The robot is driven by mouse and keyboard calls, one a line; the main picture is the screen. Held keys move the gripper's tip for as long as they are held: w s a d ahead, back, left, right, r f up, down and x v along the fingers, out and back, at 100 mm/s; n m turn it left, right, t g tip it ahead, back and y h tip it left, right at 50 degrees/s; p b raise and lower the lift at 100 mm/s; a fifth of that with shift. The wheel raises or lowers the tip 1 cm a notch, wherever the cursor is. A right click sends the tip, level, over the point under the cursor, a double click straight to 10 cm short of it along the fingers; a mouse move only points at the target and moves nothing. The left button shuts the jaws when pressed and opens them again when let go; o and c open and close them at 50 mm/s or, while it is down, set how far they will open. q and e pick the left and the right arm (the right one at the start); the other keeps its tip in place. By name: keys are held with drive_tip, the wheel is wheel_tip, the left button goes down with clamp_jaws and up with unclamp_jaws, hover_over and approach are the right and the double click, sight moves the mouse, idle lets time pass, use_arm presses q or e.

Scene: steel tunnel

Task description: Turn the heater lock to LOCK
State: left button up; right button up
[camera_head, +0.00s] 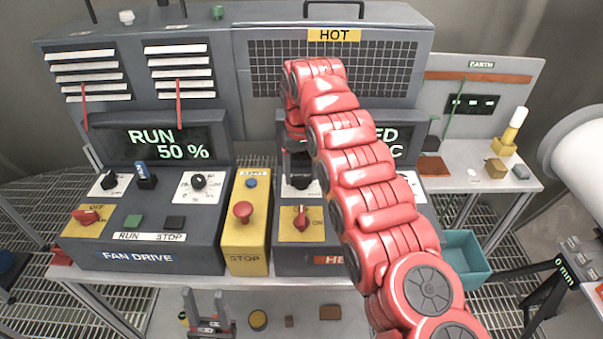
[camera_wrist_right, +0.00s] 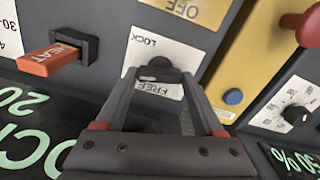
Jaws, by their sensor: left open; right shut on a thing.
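The heater lock is a dark knob (camera_wrist_right: 160,68) on a white plate (camera_wrist_right: 160,92) marked LOCK and FREE, in the right wrist view. My right gripper (camera_wrist_right: 162,72) is shut on this knob. Its fingers cover much of it, so I cannot tell which mark it points to. In the head view my right gripper (camera_head: 297,160) is at the heater panel, partly hidden by my red arm. The heater display (camera_head: 394,142) is half covered; "ED" shows. My left gripper (camera_head: 208,312) is open and empty, low in front of the bench edge.
A red HEAT tag (camera_wrist_right: 55,60) sits in a slot beside the lock. A red rotary switch (camera_head: 301,219) is below it. A yellow stop box (camera_head: 246,222) with a red button stands left of the heater. The fan panel (camera_head: 150,235) is further left, a teal bin (camera_head: 466,258) right.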

sight(302, 177)
drive_tip(key=shift+m, duration=1.3)
drive_tip(key=o, duration=1.4)
drive_tip(key=shift+r, duration=0.15)
wheel_tip(302, 177, up, 17)
drive_tip(key=p, duration=1.7)
drive_tip(key=shift+r, duration=0.1)
